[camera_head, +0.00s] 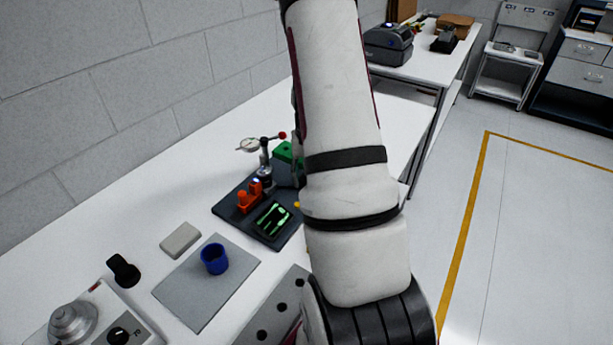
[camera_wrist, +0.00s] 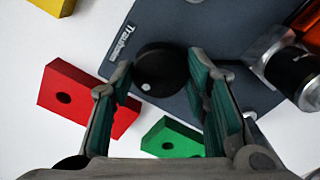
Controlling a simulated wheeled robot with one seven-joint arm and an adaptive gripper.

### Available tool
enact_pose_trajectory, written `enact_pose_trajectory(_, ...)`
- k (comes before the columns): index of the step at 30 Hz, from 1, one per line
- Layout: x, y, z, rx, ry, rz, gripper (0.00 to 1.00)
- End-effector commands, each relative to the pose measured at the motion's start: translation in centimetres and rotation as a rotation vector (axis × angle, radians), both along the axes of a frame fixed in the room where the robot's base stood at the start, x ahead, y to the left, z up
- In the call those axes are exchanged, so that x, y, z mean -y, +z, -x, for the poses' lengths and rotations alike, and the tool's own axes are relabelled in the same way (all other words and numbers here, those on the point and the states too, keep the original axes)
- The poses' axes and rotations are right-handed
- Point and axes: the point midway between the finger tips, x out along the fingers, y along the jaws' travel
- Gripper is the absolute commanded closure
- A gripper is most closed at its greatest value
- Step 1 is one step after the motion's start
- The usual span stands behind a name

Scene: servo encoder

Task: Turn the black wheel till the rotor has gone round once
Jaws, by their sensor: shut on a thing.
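The black wheel (camera_wrist: 160,62), a dark knob with a pale dot on its face, stands at the edge of a blue-grey plate (camera_wrist: 225,30) in the wrist view. My gripper (camera_wrist: 162,74) has its two green-padded fingers on either side of the wheel and is shut on it. The dot faces the camera, a little below and left of the wheel's middle. A silver and black cylinder (camera_wrist: 285,65) lies at the right; I cannot tell whether it is the rotor. In the head view my arm hides the gripper and wheel.
Near the gripper lie a red block (camera_wrist: 88,98), a green block (camera_wrist: 172,138) and a yellow block (camera_wrist: 55,5). In the head view a dark board (camera_head: 228,212) carries orange parts and a green-lined panel (camera_head: 273,218). A blue cup (camera_head: 214,258) stands on a grey mat (camera_head: 185,293).

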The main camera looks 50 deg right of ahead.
Motion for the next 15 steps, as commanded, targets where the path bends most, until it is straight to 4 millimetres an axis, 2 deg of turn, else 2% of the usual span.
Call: enact_pose_trajectory(15,0.02,-0.01,0.01,0.000,-0.060,0.000,0.85)
